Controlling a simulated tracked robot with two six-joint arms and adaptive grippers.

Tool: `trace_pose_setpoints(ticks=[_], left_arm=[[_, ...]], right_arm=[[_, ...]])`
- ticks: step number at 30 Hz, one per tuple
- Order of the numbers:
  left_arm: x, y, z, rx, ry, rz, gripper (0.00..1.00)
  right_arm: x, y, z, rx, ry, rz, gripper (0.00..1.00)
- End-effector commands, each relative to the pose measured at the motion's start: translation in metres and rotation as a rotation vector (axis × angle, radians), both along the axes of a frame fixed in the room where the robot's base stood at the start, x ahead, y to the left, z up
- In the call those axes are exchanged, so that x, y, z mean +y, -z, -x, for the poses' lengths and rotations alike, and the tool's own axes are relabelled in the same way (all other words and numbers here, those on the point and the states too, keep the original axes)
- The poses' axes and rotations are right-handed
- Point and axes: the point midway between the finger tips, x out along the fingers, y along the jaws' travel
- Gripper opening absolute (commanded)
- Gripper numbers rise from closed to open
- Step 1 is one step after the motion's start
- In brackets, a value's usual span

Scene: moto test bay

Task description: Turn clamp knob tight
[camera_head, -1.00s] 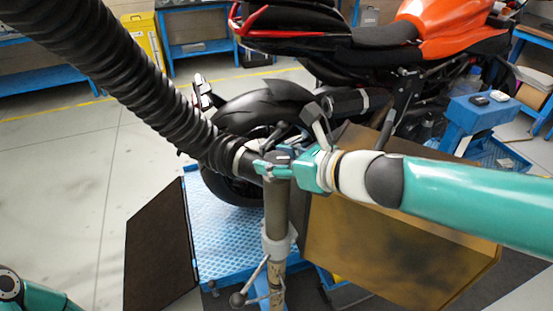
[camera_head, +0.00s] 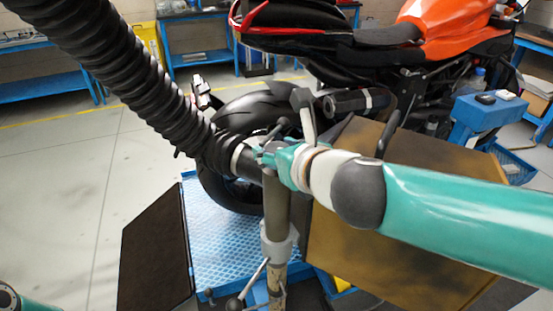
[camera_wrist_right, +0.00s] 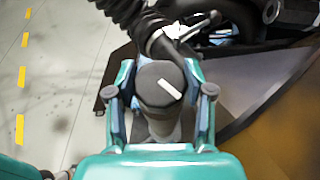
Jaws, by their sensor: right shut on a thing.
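The clamp knob (camera_wrist_right: 160,84) is a dark round cap with a white line mark, seen from above in the right wrist view. The line slants down to the right. My right gripper (camera_wrist_right: 160,98) has its two fingers closed on opposite sides of the knob. In the head view my right gripper (camera_head: 270,157) is at the top of the upright post (camera_head: 276,207), where its fingers hide most of the knob. A thick black ribbed hose (camera_head: 115,75) ends right beside it. My left gripper is out of view; only a bit of my left arm shows at bottom left.
A motorcycle's rear wheel (camera_head: 228,190) stands close behind the post on a blue platform (camera_head: 215,255). A blue stand (camera_head: 487,115) is at right. Floor at left is clear.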

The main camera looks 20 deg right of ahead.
Motion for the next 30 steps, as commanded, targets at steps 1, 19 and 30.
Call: trace_pose_setpoints(ticks=[1, 19, 30], left_arm=[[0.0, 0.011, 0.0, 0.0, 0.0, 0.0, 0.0], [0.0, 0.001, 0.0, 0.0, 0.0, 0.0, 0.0], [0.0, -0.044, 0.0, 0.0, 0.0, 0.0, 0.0]], right_arm=[[0.004, 0.006, 0.001, -0.002, 0.038, 0.0, 0.17], [0.003, -0.002, 0.0, 0.003, 0.615, 0.005, 0.17], [0.001, -0.005, -0.001, 0.003, 0.959, 0.007, 0.17]])
